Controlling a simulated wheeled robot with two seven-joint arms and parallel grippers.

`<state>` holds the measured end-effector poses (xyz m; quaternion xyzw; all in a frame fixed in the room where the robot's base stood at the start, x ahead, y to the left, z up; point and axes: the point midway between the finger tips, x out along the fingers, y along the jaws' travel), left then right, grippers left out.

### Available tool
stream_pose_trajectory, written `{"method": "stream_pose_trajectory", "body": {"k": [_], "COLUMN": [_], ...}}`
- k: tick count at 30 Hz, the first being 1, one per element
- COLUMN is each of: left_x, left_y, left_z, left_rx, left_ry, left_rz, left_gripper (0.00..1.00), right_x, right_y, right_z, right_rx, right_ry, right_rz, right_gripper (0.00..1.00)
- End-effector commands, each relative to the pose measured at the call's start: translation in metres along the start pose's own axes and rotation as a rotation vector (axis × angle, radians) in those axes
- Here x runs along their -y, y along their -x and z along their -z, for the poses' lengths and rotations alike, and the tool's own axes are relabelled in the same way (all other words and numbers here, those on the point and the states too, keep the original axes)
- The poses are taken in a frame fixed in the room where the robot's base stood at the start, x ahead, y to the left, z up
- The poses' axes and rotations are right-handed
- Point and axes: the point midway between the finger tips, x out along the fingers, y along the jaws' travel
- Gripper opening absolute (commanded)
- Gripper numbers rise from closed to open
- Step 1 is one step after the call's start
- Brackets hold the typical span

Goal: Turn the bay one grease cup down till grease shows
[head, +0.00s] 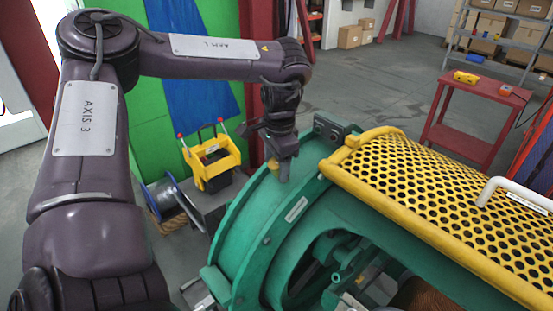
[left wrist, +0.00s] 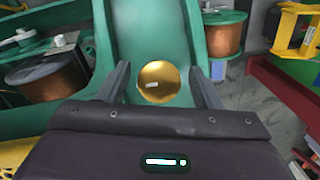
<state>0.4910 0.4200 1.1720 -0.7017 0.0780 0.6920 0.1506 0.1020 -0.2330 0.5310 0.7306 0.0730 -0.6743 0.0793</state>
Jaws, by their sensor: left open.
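The brass grease cup (left wrist: 158,82) shows in the left wrist view as a round gold cap on the green machine housing (left wrist: 139,28). My left gripper (left wrist: 163,88) is open, with one dark finger on each side of the cup; I cannot tell whether either touches it. In the head view my left gripper (head: 284,168) points down over the green housing (head: 255,204), and a bit of the brass cup (head: 273,165) shows beside its fingers. No grease can be made out at the cup. My right gripper is not in view.
A yellow perforated guard (head: 430,190) with a white handle (head: 505,190) covers the machine to the right. A dark control box (head: 332,130) stands close behind the gripper. A yellow carrier (head: 212,160) and a reel (head: 172,208) stand left. A red cart (head: 470,115) is behind.

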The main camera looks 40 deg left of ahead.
Motion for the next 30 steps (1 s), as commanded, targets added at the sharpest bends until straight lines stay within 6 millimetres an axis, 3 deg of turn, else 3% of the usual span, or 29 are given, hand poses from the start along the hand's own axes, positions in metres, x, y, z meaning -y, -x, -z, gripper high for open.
{"method": "stream_pose_trajectory", "body": {"k": [4,9,20,30], "left_x": [0.0,0.0,0.0,0.0], "left_y": [-0.004,-0.005,-0.004,-0.007], "left_z": [0.0,0.0,0.0,0.001], "left_rx": [-0.002,-0.002,-0.002,-0.004], "left_ry": [0.0,0.0,0.001,-0.05], "left_rz": [0.001,0.001,0.001,0.025], "left_gripper": [0.59,0.59,0.14,0.14], "right_x": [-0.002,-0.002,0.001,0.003], "right_y": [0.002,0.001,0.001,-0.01], "right_z": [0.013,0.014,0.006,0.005], "right_rx": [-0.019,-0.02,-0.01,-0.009], "right_ry": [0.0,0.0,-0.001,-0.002], "right_rz": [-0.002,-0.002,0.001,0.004], "right_gripper": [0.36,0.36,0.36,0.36]}}
